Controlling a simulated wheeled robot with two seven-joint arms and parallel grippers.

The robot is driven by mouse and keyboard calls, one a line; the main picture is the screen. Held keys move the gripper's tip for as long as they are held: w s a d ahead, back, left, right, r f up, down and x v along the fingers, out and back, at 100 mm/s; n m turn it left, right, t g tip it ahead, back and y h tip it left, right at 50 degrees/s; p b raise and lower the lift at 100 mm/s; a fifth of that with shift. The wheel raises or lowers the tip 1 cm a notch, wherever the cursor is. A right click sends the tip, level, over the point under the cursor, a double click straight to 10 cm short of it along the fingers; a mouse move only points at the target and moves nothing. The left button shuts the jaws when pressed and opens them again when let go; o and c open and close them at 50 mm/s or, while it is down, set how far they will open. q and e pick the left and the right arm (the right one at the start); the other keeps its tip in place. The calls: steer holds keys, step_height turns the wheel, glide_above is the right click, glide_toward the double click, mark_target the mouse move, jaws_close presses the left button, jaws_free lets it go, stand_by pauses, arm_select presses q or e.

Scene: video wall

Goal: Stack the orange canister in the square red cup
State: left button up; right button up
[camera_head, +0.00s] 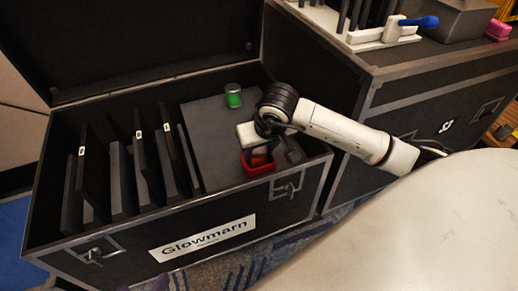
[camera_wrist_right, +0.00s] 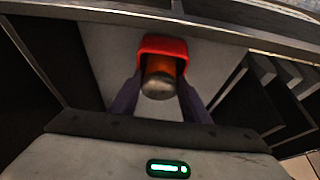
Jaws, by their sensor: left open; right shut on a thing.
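The square red cup (camera_head: 257,166) stands on the dark flat panel inside the open case, near its front right. It also shows in the right wrist view (camera_wrist_right: 178,46). The orange canister (camera_wrist_right: 160,66), with a grey metallic end (camera_wrist_right: 158,87), is between the two fingers of my right gripper (camera_wrist_right: 160,94), which is shut on it. The canister's far end appears within the cup's rim; I cannot tell whether it touches the bottom. In the head view the canister (camera_head: 260,157) is partly hidden by my right gripper (camera_head: 262,148). My left gripper is not in view.
A green canister with a light lid (camera_head: 233,95) stands farther back on the panel (camera_head: 205,125). Several dark upright panels (camera_head: 120,170) fill the case's left side. A second case (camera_head: 400,85) at right carries a white rack (camera_head: 375,38) and a blue-handled tool (camera_head: 420,21).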

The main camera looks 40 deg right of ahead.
steer(key=shift+s+f+b, duration=0.1)
steer(key=shift+f+b, duration=0.35)
steer(key=shift+f, duration=0.1)
steer(key=o, duration=1.2)
steer(key=shift+s+f, duration=0.1)
steer(key=shift+a+r+p, duration=0.1)
steer(key=shift+r+p, duration=0.25)
steer(key=shift+p, duration=0.05)
step_height(320, 180, up, 2)
steer(key=shift+s+r+p, duration=0.15)
steer(key=shift+r+p, duration=0.05)
steer(key=shift+p, duration=0.45)
arm_select(q)
steer(key=shift+g+y, duration=0.7)
steer(key=shift+y, duration=0.1)
steer(key=a+f+p, duration=0.1)
steer(key=s+a+f+p, duration=0.1)
steer(key=f+p, duration=0.1)
steer(key=shift+a+f, duration=0.15)
steer(key=shift+a, duration=0.1)
arm_select(e)
steer(key=v, duration=1)
steer(key=shift+r, duration=0.1)
